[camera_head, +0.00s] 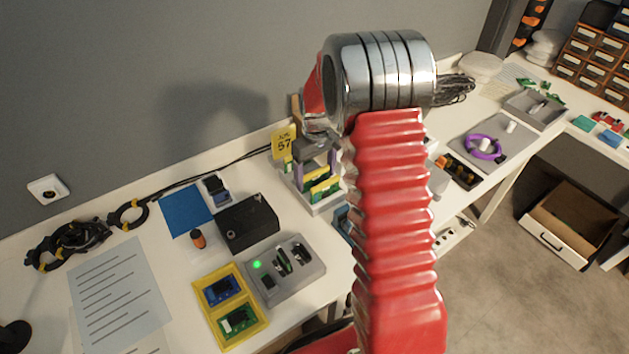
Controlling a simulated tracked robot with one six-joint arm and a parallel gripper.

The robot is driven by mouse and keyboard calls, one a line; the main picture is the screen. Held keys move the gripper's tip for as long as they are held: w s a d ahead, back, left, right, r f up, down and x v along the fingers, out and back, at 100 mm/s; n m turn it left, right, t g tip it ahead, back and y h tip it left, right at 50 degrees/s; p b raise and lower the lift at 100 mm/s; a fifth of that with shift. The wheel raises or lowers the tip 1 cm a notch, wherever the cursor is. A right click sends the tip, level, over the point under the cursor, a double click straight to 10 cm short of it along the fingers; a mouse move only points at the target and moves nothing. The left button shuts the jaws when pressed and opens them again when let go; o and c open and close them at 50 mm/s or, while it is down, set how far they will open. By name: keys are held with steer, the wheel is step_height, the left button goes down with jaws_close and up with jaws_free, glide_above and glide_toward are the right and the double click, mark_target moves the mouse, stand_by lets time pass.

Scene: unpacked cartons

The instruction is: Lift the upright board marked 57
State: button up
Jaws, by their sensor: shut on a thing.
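A yellow tag reading JOB 57 (285,142) stands upright near the wall, left of my wrist. It marks the upright board, and a little green (288,164) shows just below it; most of the board is hidden. My gripper (317,162) points down right beside the tag, over a pale rack (325,204) that holds upright green and yellow boards (324,186). My gripper is shut on the marked board, but the contact itself is largely hidden. My red arm covers the rack's right side. I cannot tell whether the board is clear of the rack.
Left of the rack are a black box (248,222), a grey fixture with a green light (286,268), a yellow tray of boards (232,305) and a blue mat (187,210). Black cables (215,176) run along the wall. A purple coil (484,146) lies right of my arm.

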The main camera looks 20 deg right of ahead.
steer(key=shift+r, duration=0.1)
step_height(320, 180, up, 10)
steer(key=shift+f, duration=0.1)
stand_by(0.5)
stand_by(0.5)
